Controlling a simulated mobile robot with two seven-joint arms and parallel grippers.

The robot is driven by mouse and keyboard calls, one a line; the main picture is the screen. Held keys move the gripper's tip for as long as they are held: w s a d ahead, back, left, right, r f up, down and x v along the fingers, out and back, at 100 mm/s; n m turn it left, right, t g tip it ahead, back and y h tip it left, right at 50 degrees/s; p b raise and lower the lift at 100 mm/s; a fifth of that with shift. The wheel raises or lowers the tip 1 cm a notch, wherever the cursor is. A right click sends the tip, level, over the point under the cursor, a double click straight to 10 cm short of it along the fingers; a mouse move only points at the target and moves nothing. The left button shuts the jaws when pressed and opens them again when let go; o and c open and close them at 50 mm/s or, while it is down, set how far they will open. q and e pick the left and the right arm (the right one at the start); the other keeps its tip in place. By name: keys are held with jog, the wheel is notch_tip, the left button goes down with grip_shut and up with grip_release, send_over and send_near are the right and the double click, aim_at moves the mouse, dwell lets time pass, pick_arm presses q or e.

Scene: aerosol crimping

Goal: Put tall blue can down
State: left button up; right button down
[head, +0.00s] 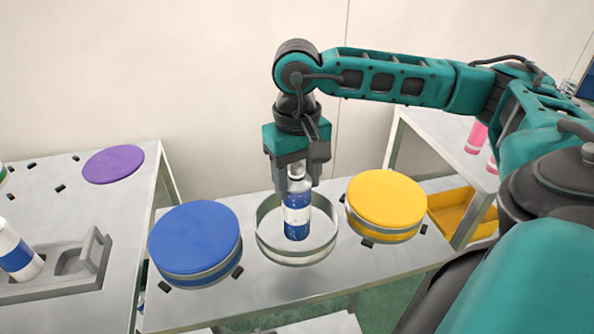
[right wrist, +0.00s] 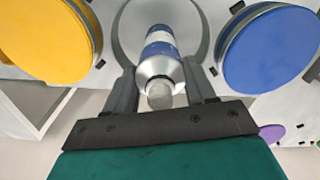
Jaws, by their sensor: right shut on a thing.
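The tall blue can (head: 297,212) has a white band, blue bands and a silver top. My right gripper (head: 297,178) is shut on its upper part from above. The can is upright inside a round metal ring (head: 268,250) on the middle table. I cannot tell whether its base touches the surface. In the right wrist view the can (right wrist: 160,50) sits between the two fingers of my right gripper (right wrist: 163,88), with the ring (right wrist: 122,35) around it. My left gripper is not in view.
A blue round pad (head: 194,238) stands left of the ring and a yellow round pad (head: 387,199) right of it. A blue-and-white can (head: 18,255) is in a grey holder (head: 60,290) on the left table. A yellow bin (head: 450,212) and pink cans (head: 476,137) are at right.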

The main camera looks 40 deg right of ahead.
jog(key=shift+r, duration=0.1)
jog(key=c, duration=0.8)
grip_release()
jog(key=shift+f, duration=0.25)
jog(key=o, duration=0.4)
jog(key=shift+r, duration=0.1)
jog(key=shift+r, duration=0.2)
notch_tip(320, 180, up, 11)
jog(key=shift+f, duration=0.2)
jog(key=shift+r+p, duration=0.3)
jog(key=shift+r, duration=0.35)
